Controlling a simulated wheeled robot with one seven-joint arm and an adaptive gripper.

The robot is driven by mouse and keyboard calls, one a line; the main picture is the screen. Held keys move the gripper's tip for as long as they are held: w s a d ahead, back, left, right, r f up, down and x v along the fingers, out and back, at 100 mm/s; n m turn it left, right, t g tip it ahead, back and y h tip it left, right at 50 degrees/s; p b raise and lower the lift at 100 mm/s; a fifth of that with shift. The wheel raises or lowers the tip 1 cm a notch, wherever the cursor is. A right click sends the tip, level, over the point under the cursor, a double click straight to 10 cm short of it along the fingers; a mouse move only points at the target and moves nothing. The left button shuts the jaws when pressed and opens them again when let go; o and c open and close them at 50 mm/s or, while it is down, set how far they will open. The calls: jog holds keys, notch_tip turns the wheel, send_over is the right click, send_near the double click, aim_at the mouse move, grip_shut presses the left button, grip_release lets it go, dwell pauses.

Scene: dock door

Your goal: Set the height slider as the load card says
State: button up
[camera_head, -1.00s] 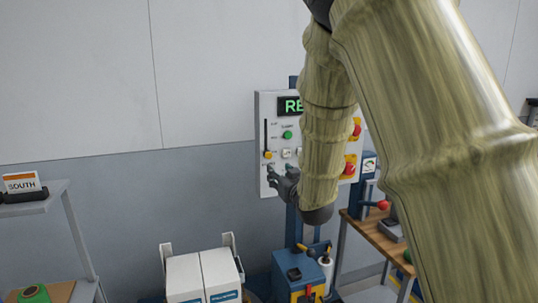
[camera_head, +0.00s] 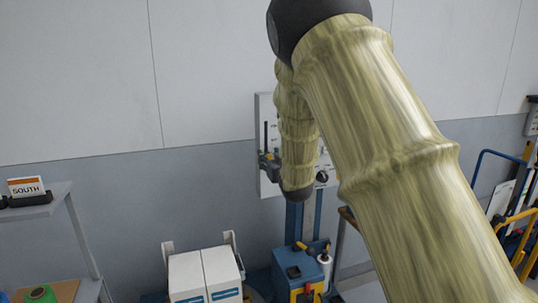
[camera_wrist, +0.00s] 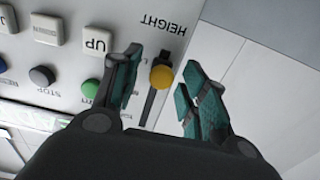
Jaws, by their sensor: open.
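The height slider has a round yellow knob (camera_wrist: 161,77) on a dark slot under the printed word HEIGHT in the wrist view. My gripper (camera_wrist: 162,62) is open, with one finger on each side of the knob; I cannot tell whether either touches it. In the head view my gripper (camera_head: 266,160) is at the left side of the control panel (camera_head: 262,110), over the lower slider slot, and the knob is hidden. My arm covers most of the panel. A card reading SOUTH (camera_head: 26,186) stands on the left shelf; no load values are legible.
The wrist view shows a white UP button (camera_wrist: 96,40), a green button (camera_wrist: 90,88) and a dark STOP button (camera_wrist: 41,76) beside the slider. White boxes (camera_head: 205,275) and a blue machine (camera_head: 300,268) stand below the panel. The wall left of the panel is clear.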

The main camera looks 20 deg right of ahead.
aim_at(266, 140)
jog(key=shift+w, duration=0.45)
grip_shut()
jog(key=shift+r+b, duration=0.3)
jog(key=shift+r, duration=2.25)
grip_release()
